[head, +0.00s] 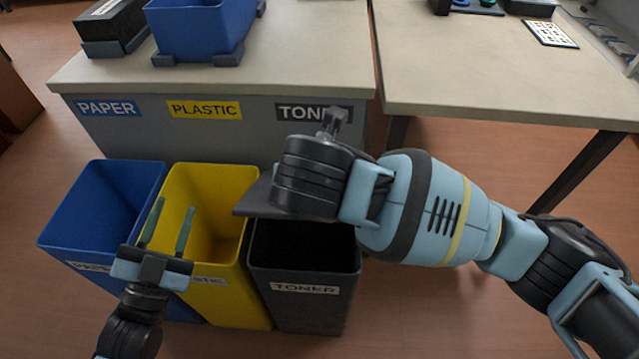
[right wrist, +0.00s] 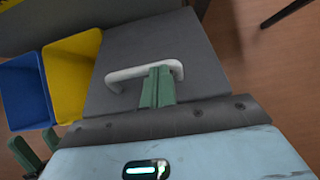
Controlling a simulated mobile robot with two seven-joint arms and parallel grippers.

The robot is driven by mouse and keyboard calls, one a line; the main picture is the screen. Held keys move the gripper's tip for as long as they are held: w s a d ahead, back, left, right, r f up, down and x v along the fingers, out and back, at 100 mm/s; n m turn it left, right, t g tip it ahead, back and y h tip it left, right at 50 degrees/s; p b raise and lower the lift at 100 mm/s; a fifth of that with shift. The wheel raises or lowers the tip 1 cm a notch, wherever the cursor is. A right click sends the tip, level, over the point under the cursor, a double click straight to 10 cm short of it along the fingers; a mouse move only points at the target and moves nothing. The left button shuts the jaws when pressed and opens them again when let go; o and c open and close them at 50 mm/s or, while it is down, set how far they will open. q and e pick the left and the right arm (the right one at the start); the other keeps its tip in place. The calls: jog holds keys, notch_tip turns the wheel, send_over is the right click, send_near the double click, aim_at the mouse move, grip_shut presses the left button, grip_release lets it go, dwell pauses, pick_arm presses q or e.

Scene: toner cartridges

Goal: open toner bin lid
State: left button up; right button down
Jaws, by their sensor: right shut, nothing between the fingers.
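The dark grey toner bin (head: 303,291) stands at the right end of the bin row, its label facing front. Its grey lid (head: 256,197) shows beside my right wrist, tilted up, with the dark inside of the bin visible below it. In the right wrist view the lid (right wrist: 200,50) fills the middle and carries a pale handle (right wrist: 125,73). My right gripper (right wrist: 158,72) is shut and empty, its green fingers overlapping the handle's right part; I cannot tell whether they touch it. My left gripper (head: 175,205) is open and empty above the yellow bin's left side.
The blue paper bin (head: 100,205) and yellow plastic bin (head: 229,290) stand open to the left. Behind them is a counter (head: 300,60) with a blue tub (head: 200,28) and a black box (head: 108,22). A second table (head: 470,80) stands right. Floor is clear at the front right.

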jog(key=shift+f, duration=0.1)
pick_arm(q)
jog(key=s+d+f+n+g+y, duration=0.1)
jog(key=s+f+n+g, duration=0.1)
jog(key=s+f+g, duration=0.5)
jog(key=s+d+f+n+g, duration=0.15)
jog(key=s+f, duration=0.35)
jog(key=f, duration=0.6)
jog(key=s+d+f+g, duration=0.1)
jog(key=s+f+g, duration=0.1)
jog(key=s, duration=0.5)
jog(key=s+d+f+n+g, duration=0.1)
jog(key=s+f+g, duration=0.1)
jog(key=s+f, duration=0.2)
jog(key=s+d+f+n+g+y, duration=0.1)
jog(key=s+f+g, duration=0.2)
jog(key=s, duration=0.6)
jog(key=shift+s+f, duration=0.3)
jog(key=shift+f, duration=0.1)
jog(key=shift+r+n, duration=0.1)
jog(key=shift+n, duration=0.15)
pick_arm(e)
jog(key=shift+d, duration=0.1)
